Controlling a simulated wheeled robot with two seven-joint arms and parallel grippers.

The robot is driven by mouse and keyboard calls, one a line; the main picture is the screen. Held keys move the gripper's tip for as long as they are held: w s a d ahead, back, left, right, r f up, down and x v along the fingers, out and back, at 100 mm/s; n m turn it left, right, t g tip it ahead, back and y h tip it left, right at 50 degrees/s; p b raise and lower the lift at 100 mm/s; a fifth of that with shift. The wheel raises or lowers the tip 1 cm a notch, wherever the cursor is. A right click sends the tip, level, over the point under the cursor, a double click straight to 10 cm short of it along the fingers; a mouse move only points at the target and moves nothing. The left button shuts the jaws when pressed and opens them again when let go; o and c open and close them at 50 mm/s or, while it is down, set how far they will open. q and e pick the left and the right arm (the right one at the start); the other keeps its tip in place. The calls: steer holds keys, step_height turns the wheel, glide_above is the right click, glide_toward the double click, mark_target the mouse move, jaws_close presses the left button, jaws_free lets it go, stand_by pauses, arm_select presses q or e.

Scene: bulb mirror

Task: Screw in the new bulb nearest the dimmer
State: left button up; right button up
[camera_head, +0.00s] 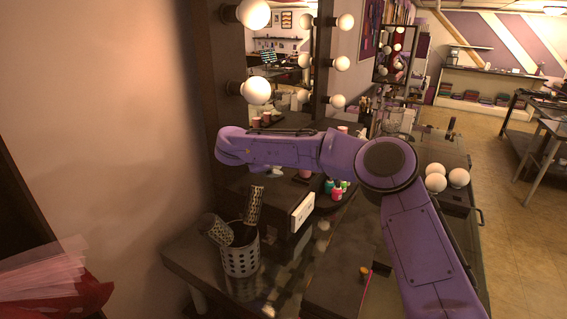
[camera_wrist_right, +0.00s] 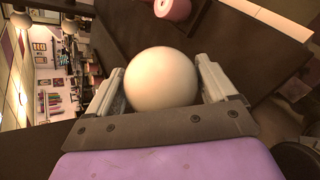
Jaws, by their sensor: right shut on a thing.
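My right gripper (camera_wrist_right: 160,72) is shut on a round white bulb (camera_wrist_right: 161,80), with one finger on each side of it. In the head view my purple right arm reaches left across the counter toward the mirror; its gripper and the held bulb cannot be made out there. More bulbs (camera_head: 342,63) sit on the right frame. Loose white bulbs (camera_head: 459,178) lie at the counter's right side. I cannot identify the dimmer for certain. My left gripper is not in view.
Small coloured bottles (camera_head: 337,192) stand below my forearm. Part of the counter is hidden by my arm.

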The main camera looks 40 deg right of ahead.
steer(key=shift+w+a+r, duration=0.15)
steer(key=shift+w+r, duration=0.05)
steer(key=shift+w, duration=0.1)
steer(key=shift+s+a+r, duration=0.15)
steer(key=shift+s+r, duration=0.35)
steer(key=shift+r, duration=0.05)
steer(key=shift+w+f, duration=0.4)
steer(key=shift+w, duration=0.25)
steer(key=shift+s+r, duration=0.2)
steer(key=shift+s, duration=0.2)
steer(key=shift+w+f+b, duration=0.2)
steer(key=shift+b, duration=0.35)
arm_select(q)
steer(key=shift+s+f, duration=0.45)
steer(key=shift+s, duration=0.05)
arm_select(e)
steer(key=shift+s+r, duration=0.1)
steer(key=shift+r, duration=0.05)
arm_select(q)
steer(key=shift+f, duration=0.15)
